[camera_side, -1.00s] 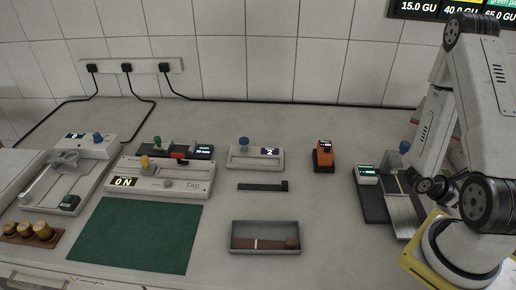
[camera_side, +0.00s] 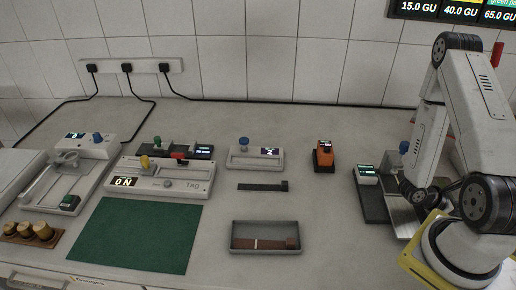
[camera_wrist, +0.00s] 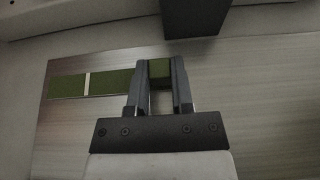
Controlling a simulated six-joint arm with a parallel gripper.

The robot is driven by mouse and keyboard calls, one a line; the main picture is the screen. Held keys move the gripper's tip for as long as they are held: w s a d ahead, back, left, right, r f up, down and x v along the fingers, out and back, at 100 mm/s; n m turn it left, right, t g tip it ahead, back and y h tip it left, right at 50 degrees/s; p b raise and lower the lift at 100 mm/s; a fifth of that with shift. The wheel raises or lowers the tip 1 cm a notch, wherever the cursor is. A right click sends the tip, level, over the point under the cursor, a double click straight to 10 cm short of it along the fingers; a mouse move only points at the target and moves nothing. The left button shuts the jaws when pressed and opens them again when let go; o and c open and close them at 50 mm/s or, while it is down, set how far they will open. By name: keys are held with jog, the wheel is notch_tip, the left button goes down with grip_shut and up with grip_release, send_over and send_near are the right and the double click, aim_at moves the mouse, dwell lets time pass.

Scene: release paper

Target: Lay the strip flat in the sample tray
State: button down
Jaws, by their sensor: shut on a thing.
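A green strip (camera_wrist: 110,83) with one white line across it lies over a brushed metal plate (camera_wrist: 250,110) in the wrist view. My gripper (camera_wrist: 160,75) is shut on the strip near its right end, and the strip reaches out to the left. In the side view my gripper (camera_side: 414,193) is low over the metal plate of the dark device at the right; the strip cannot be made out there. The grey sample tray (camera_side: 265,224) stands at front centre. A brown strip with a white line (camera_side: 270,243) lies in it.
A white-topped unit (camera_side: 367,172) and a blue knob (camera_side: 404,147) stand beside my gripper. An orange device (camera_side: 323,155) and a dark bar (camera_side: 263,187) lie between it and the left-hand instruments. A green mat (camera_side: 135,235) is left of the tray. Bench right of the tray is clear.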

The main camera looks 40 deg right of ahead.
jog(key=c, duration=0.5)
grip_release()
jog(key=shift+r, duration=0.1)
jog(key=shift+v, duration=6)
jog(key=shift+a+r, duration=0.1)
jog(key=w+a+r+m+t+y, duration=0.1)
jog(key=w+a+m+t+y, duration=0.1)
jog(key=w+a, duration=0.1)
jog(key=w+a+r+m+t+y, duration=0.1)
jog(key=w+a+m+t+y, duration=0.1)
jog(key=a, duration=0.3)
jog(key=w+a+r+m+t+y, duration=0.1)
jog(key=w+a+m+y, duration=0.1)
jog(key=w+a, duration=0.2)
jog(key=shift+w+r+t+y, duration=0.15)
jog(key=shift+r+t+y, duration=0.25)
jog(key=w+a+r+m+t+y, duration=0.2)
jog(key=w+a+r+m+t, duration=0.1)
jog(key=w+a+r+t, duration=0.3)
jog(key=shift+w+a+r+y, duration=0.35)
jog(key=shift+w+a+y, duration=0.05)
jog(key=shift+w+a, duration=0.65)
jog(key=shift+o, duration=0.5)
